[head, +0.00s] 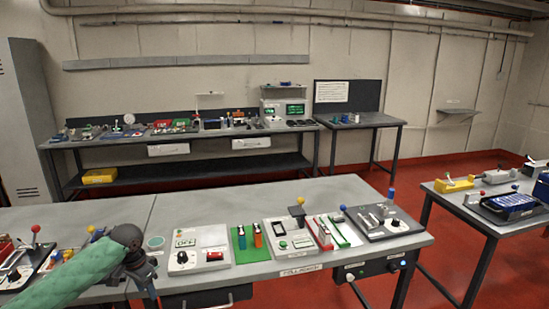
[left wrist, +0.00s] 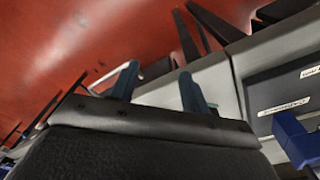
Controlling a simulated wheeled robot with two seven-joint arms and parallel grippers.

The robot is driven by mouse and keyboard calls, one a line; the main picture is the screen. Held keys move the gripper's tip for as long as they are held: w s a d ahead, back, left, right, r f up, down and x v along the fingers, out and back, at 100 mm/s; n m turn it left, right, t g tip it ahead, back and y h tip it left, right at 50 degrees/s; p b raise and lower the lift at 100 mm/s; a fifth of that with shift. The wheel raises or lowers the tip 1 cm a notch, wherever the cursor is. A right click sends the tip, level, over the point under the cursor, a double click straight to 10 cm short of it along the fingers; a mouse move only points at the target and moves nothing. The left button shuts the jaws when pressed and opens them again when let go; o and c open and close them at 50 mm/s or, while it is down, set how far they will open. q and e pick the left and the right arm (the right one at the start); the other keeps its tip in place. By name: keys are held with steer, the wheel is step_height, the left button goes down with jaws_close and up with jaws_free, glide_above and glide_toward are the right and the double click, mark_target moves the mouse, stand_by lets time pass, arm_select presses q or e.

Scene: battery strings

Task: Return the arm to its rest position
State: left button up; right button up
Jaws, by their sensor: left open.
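My left arm, in a green sleeve, comes in from the lower left in the head view. My right gripper is in neither view.
A green mat (head: 240,257), a white unit with a yellow-topped post (head: 296,212) and a grey panel (head: 390,222) line the near table. A side table (head: 470,197) stands right, a long workbench (head: 300,127) behind. Red floor lies between.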

arm_select(q)
steer(key=s+d+f+n, duration=0.1)
steer(key=s+d+f, duration=0.35)
steer(key=f, duration=0.65)
steer(key=s+d+f+t+h, duration=0.1)
steer(key=s+d+f, duration=0.35)
steer(key=f, duration=0.65)
steer(key=s+d+f+n, duration=0.1)
steer(key=s+d+f, duration=0.3)
steer(key=f, duration=0.7)
steer(key=s+d+f, duration=0.2)
steer(key=s+f, duration=0.5)
steer(key=s, duration=0.3)
steer(key=s+d+f+n, duration=0.1)
steer(key=s+d+f, duration=0.2)
steer(key=s+f, duration=0.4)
steer(key=s+d+f+n+y, duration=0.1)
steer(key=s+d+f, duration=0.2)
steer(key=s+f, duration=0.4)
steer(key=s, duration=0.7)
steer(key=shift+f, duration=0.3)
